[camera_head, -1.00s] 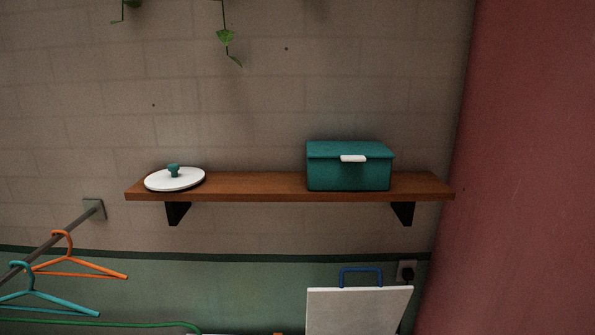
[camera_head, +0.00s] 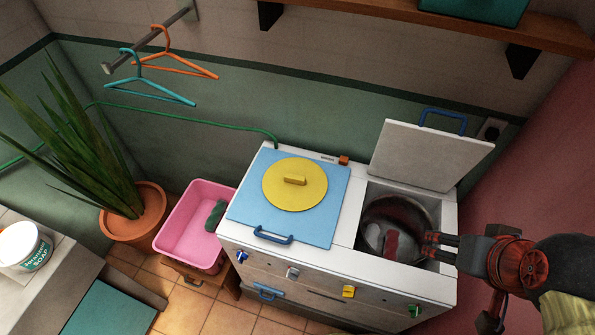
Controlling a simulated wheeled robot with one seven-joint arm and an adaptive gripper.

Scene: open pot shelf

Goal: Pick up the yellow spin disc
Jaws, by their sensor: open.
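The yellow spin disc (camera_head: 309,197) is a flat round disc with a raised bar handle (camera_head: 294,180) across its middle. It lies on the closed blue lid (camera_head: 252,212) on the left side of the white washing machine. My gripper (camera_head: 428,245) comes in from the right, with its fingers over the open drum (camera_head: 372,222) on the machine's right side. It is open and apart from the disc, to the disc's right and lower in the picture. A dark red thing (camera_head: 391,247) shows inside the drum; I cannot tell exactly what it is.
The raised white lid (camera_head: 425,156) stands behind the drum. A pink tub (camera_head: 180,236), a potted plant (camera_head: 135,235) and a soap container (camera_head: 24,246) are at the left. Hangers (camera_head: 150,92) hang from a wall rail. A wooden shelf (camera_head: 440,18) crosses the top right.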

